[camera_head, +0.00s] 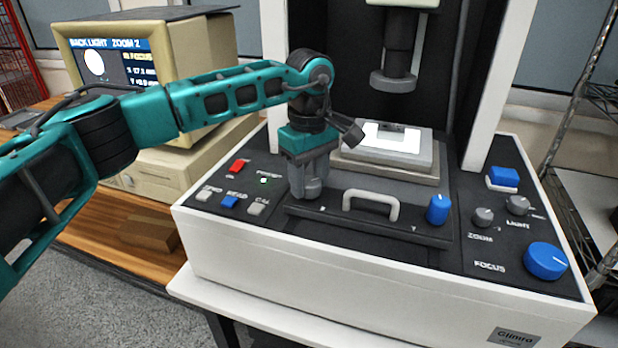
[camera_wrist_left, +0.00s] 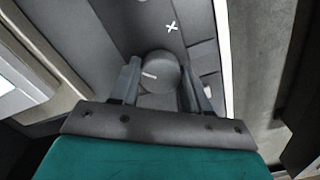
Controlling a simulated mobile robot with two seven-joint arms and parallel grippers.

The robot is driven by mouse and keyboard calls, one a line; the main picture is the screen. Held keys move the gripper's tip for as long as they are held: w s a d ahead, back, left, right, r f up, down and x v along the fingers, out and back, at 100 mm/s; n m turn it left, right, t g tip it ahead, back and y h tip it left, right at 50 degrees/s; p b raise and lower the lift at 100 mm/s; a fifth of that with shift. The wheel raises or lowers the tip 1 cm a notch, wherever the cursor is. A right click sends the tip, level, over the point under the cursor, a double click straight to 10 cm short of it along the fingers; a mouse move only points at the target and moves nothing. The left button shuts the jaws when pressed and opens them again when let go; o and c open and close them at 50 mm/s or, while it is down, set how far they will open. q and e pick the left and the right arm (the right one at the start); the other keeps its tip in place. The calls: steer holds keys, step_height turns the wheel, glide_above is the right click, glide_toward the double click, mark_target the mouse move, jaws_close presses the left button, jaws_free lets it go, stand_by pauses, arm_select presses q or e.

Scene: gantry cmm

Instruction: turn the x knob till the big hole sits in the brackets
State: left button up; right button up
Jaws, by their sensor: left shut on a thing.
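The x knob (camera_wrist_left: 158,72) is a grey round knob with a white line, near a white X mark on the dark panel in the left wrist view. My left gripper (camera_wrist_left: 160,88) has its two fingers on either side of this knob and is shut on it. In the head view my left gripper (camera_head: 309,188) points down at the left end of the dark front strip, hiding the knob there. The monitor screen (camera_head: 115,62) shows a bright white disc (camera_head: 94,65) at its left, with readout text at the right. I cannot make out brackets. My right gripper is out of view.
A white handle (camera_head: 371,203) and blue knob (camera_head: 438,209) stand right of my gripper. A bright stage plate (camera_head: 390,137) lies behind, under the lens (camera_head: 394,81). Red, white and blue buttons are at left. A large blue focus knob (camera_head: 546,260) is at right.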

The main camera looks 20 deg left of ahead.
mark_target(309, 181)
arm_select(q)
steer(key=shift+m, duration=1.2)
steer(key=o, duration=1.1)
steer(key=shift+c, duration=0.2)
step_height(309, 181, up, 13)
